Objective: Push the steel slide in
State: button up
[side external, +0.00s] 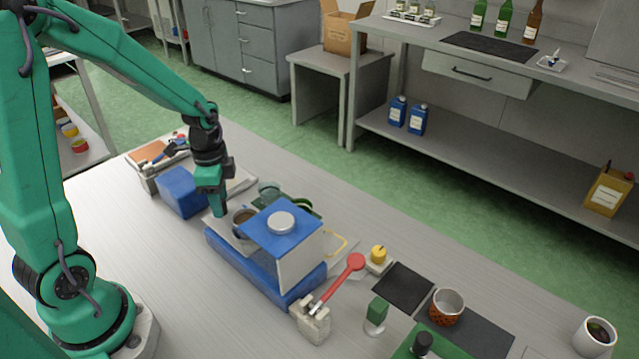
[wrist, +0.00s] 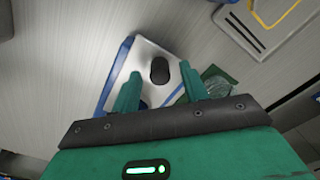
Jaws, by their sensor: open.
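The steel slide (side external: 225,232) is a flat grey plate sticking out of the left side of a blue-and-white housing (side external: 300,262) with a blue top and a round silver knob. A dark round thing (side external: 243,219) sits on or just above the plate. My gripper (side external: 218,212) points down at the plate's outer left end; I cannot tell whether it touches. In the wrist view, my open gripper (wrist: 160,88) has its two green fingers apart, with a pale blue-edged plate (wrist: 140,62) beyond them and a black oval (wrist: 160,70) on it between the fingertips. Nothing shows held.
A blue block (side external: 182,192) stands behind my gripper to the left. Bare table lies in front left.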

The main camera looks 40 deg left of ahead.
aim_at(240, 213)
grip_shut()
jog(key=shift+d, duration=0.1)
jog(key=shift+d, duration=3.75)
grip_release()
jog(key=shift+r, duration=0.15)
